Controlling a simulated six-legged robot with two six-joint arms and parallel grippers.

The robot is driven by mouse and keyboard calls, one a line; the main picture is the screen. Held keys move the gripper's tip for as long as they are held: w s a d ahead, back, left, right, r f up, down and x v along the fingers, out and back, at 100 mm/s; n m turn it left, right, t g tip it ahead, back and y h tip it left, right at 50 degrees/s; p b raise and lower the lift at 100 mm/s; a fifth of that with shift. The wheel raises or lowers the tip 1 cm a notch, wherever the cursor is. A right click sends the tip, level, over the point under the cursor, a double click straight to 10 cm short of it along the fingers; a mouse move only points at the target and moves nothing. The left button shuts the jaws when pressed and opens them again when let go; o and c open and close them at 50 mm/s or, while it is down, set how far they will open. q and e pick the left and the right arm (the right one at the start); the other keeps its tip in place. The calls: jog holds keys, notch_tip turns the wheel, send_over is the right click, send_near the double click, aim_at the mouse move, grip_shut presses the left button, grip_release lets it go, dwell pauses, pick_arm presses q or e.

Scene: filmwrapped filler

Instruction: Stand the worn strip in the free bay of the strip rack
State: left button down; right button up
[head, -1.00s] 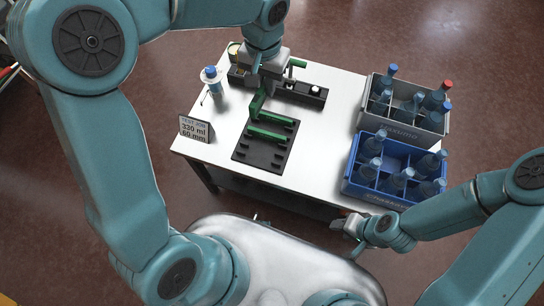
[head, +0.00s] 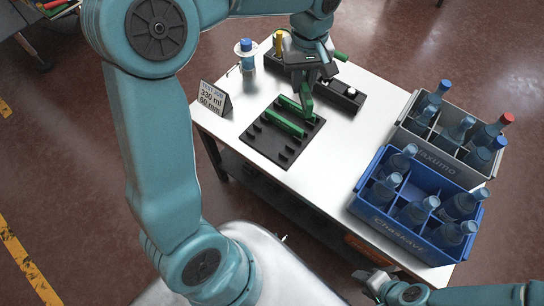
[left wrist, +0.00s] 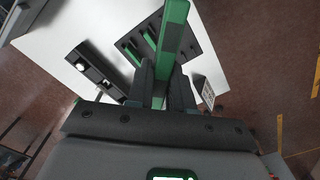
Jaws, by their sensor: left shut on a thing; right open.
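My left gripper (head: 307,80) is shut on a green strip (head: 306,102), which hangs at the back edge of the strip rack. In the left wrist view the held strip (left wrist: 172,42) stands out long between the fingers. The strip rack (head: 268,150) is a black slotted base on the white table. Two green strips, a front one (head: 283,125) and a back one (head: 288,104), stand in it. The front slots look empty. I cannot tell whether the held strip touches the rack; wear is not visible. My right gripper (head: 372,283) is open and empty, off the table's front.
A black fixture (head: 345,97) lies behind the rack. A job sign (head: 214,100) and a blue-capped bottle (head: 246,55) stand at left. A blue crate (head: 372,216) and a grey crate (head: 408,135) with bottles take up the right side.

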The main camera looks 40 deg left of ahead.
pick_arm(q)
jog(key=s+a+f+n+b, duration=0.3)
jog(key=a+f+n+b, duration=0.4)
jog(key=f+n+b, duration=0.1)
jog(key=b, duration=0.5)
send_near(270, 144)
jog(key=shift+n, duration=0.4)
notch_tip(270, 144, down, 6)
jog(key=shift+w+r+b, duration=0.1)
jog(key=shift+r+b, duration=0.05)
jog(key=shift+b, duration=0.35)
pick_arm(e)
notch_tip(270, 144, down, 17)
jog(key=shift+d+f, duration=0.1)
pick_arm(q)
jog(key=c, duration=1.4)
grip_release()
jog(key=o, duration=0.4)
pick_arm(e)
jog(key=shift+f, duration=0.15)
